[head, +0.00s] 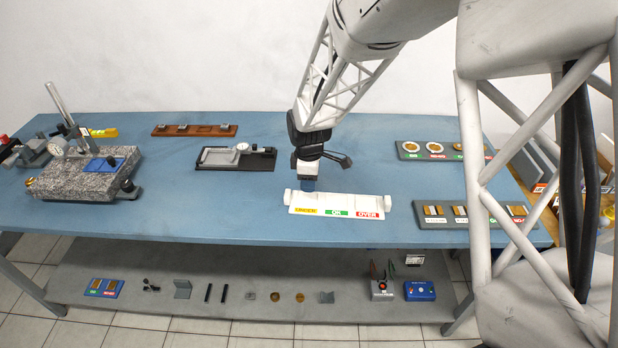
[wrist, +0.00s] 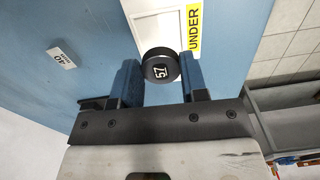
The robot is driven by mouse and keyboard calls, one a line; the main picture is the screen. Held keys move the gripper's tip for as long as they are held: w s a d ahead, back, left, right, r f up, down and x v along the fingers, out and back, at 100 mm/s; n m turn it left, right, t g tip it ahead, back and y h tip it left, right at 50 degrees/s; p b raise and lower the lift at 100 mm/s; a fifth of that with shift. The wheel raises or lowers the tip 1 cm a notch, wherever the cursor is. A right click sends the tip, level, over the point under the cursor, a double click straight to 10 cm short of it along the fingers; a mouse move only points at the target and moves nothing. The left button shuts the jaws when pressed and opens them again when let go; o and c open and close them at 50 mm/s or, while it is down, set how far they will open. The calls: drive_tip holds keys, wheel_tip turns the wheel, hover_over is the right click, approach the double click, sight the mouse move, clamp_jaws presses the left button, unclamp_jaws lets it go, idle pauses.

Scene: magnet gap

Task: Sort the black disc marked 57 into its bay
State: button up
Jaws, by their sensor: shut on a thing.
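The black disc marked 57 (wrist: 161,67) shows in the wrist view between the two blue fingertips of my gripper (wrist: 160,80), which is shut on it. Its white number faces the camera. In the head view my gripper (head: 308,184) points down at the left end of the white sorting tray (head: 345,199), and the disc cannot be made out there. The tray's front carries a yellow UNDER label (head: 306,211), a green OK label (head: 337,213) and a red OVER label (head: 367,214). In the wrist view the disc overlaps the tray beside the UNDER label (wrist: 194,29). Its height above the tray is unclear.
A dark gauge fixture (head: 236,158) lies left of the tray on the blue table (head: 230,205). A granite block with a dial stand (head: 75,181) is at far left. Two grey sample boards (head: 428,157) are at right. A small white tag (wrist: 61,54) shows in the wrist view.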

sight(309, 199)
drive_tip(key=shift+f, duration=2.35)
drive_tip(key=shift+f, duration=0.2)
drive_tip(key=o, duration=1.2)
drive_tip(key=c, duration=0.6)
drive_tip(key=shift+o, duration=0.2)
drive_tip(key=shift+r, duration=0.15)
drive_tip(key=shift+r, duration=2.1)
